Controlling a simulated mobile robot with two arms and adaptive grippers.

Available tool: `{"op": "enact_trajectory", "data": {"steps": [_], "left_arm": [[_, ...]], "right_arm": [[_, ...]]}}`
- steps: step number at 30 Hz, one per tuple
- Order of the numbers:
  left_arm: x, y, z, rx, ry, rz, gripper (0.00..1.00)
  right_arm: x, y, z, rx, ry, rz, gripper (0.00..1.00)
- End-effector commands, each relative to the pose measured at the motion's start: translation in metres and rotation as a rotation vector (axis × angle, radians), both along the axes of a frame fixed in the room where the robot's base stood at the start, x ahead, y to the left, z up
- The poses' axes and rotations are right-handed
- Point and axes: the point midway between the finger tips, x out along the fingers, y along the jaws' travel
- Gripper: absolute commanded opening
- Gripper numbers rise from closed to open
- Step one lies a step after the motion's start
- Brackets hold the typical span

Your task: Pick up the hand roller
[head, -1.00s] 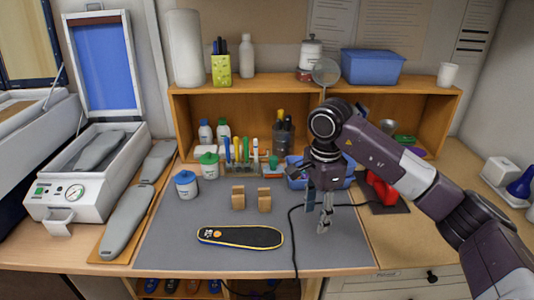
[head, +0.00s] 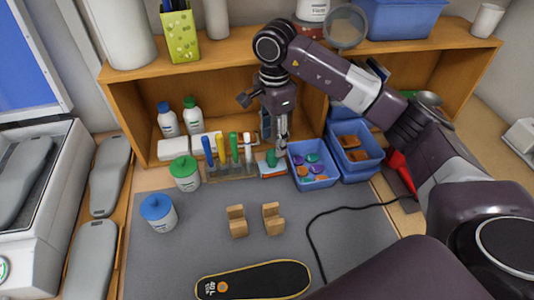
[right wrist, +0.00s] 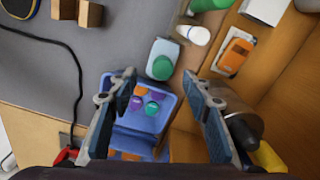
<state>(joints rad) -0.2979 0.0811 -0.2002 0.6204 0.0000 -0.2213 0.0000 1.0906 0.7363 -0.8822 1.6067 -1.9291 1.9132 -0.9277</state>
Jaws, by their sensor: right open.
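I cannot clearly make out the hand roller. In the head view the cup is mostly hidden behind the gripper. A small green-topped item (head: 271,158) lies at the mat's back edge, and a green piece (right wrist: 162,60) shows beyond the fingers in the wrist view. My right gripper (head: 282,146) points down in front of the shelf, open and empty, its fingers apart (right wrist: 163,88). My left gripper is out of view.
Blue bins (head: 313,181) with small coloured pieces stand right of the gripper.

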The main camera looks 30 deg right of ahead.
Motion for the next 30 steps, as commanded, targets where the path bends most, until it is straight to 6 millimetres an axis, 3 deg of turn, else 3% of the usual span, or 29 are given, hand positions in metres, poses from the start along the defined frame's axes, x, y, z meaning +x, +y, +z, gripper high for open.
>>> {"op": "enact_trajectory", "data": {"steps": [6,15,24,30], "left_arm": [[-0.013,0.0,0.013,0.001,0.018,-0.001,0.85],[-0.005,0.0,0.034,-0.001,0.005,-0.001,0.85],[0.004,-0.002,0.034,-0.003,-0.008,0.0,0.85],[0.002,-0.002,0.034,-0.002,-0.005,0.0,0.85]], "right_arm": [[0.001,0.0,-0.021,0.0,0.004,0.0,0.45],[0.007,-0.001,-0.06,0.0,0.003,0.0,0.45],[0.007,-0.001,-0.067,-0.001,0.0,0.001,0.45],[0.007,-0.001,-0.067,-0.001,0.0,0.001,0.24]]}}
